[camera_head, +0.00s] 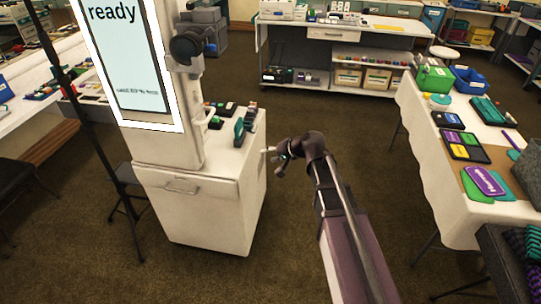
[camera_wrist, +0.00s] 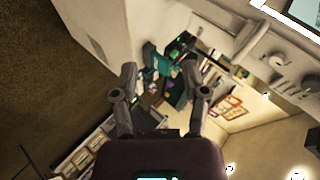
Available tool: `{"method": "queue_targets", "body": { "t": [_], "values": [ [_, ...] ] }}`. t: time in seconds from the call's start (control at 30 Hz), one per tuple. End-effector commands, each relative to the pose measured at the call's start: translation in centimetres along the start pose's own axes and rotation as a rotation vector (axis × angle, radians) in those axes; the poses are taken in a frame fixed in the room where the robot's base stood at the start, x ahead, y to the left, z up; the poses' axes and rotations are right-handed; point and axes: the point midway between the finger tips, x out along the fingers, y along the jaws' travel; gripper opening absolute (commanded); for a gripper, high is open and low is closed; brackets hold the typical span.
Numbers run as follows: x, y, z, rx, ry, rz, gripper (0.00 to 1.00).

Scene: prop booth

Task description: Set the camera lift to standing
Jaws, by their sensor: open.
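The white booth unit (camera_head: 200,200) stands left of centre, with a lit screen (camera_head: 125,60) reading "ready" on its tall column. A dark round camera-like part (camera_head: 188,45) sits on the upper right side of the column. I cannot tell which part sets the lift height. My gripper (camera_head: 272,153) is just right of the unit, apart from it. In the wrist view my gripper (camera_wrist: 160,76) is open, with nothing between its fingers.
Small dark and teal items (camera_head: 240,128) stand on the unit's side shelf. A black stand (camera_head: 95,140) is at its left. A cloth-covered table (camera_head: 430,150) with trays is at right, a white shelf bench (camera_head: 335,50) at the back. Brown floor lies clear between.

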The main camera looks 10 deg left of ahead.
Motion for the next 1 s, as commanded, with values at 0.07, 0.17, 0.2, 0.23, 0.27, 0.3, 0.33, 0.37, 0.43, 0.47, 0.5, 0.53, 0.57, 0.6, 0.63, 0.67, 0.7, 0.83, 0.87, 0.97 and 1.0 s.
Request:
{"method": "queue_targets", "body": {
  "t": [0.07, 0.17, 0.2, 0.23, 0.27, 0.3, 0.33, 0.37, 0.43, 0.47, 0.5, 0.53, 0.57, 0.6, 0.63, 0.67, 0.7, 0.83, 0.87, 0.97, 1.0],
  "values": [
    [0.0, 0.0, 0.0, 0.000, 0.000, 0.000, 0.58],
    [0.0, 0.0, 0.0, 0.000, 0.000, 0.000, 0.58],
    [0.0, 0.0, 0.0, 0.000, 0.000, -0.001, 0.58],
    [0.0, -0.1, 0.0, 0.001, 0.001, -0.002, 0.58],
    [0.1, -0.1, -0.1, 0.001, 0.001, -0.004, 0.58],
    [0.2, -0.3, -0.2, 0.004, 0.003, -0.010, 0.58],
    [0.3, -0.5, -0.3, 0.007, 0.005, -0.017, 0.58],
    [0.5, -0.8, -0.4, 0.011, 0.008, -0.027, 0.58],
    [1.0, -1.8, -0.9, 0.024, 0.020, -0.058, 0.58],
    [1.3, -2.3, -1.2, 0.032, 0.025, -0.075, 0.58],
    [1.8, -3.2, -1.6, 0.044, 0.035, -0.102, 0.58],
    [2.2, -3.9, -1.9, 0.055, 0.041, -0.125, 0.58],
    [2.5, -4.6, -2.2, 0.068, 0.050, -0.149, 0.58],
    [3.0, -5.7, -2.7, 0.087, 0.061, -0.183, 0.58],
    [3.4, -6.5, -3.1, 0.103, 0.070, -0.209, 0.58],
    [3.8, -7.3, -3.4, 0.119, 0.078, -0.235, 0.58],
    [4.2, -8.4, -3.9, 0.142, 0.089, -0.270, 0.58],
    [5.5, -11.3, -5.2, 0.214, 0.119, -0.367, 0.58],
    [5.6, -11.8, -5.5, 0.229, 0.125, -0.385, 0.58],
    [6.0, -13.0, -6.0, 0.264, 0.138, -0.425, 0.58],
    [6.1, -13.2, -6.1, 0.272, 0.140, -0.434, 0.58]
  ]
}}
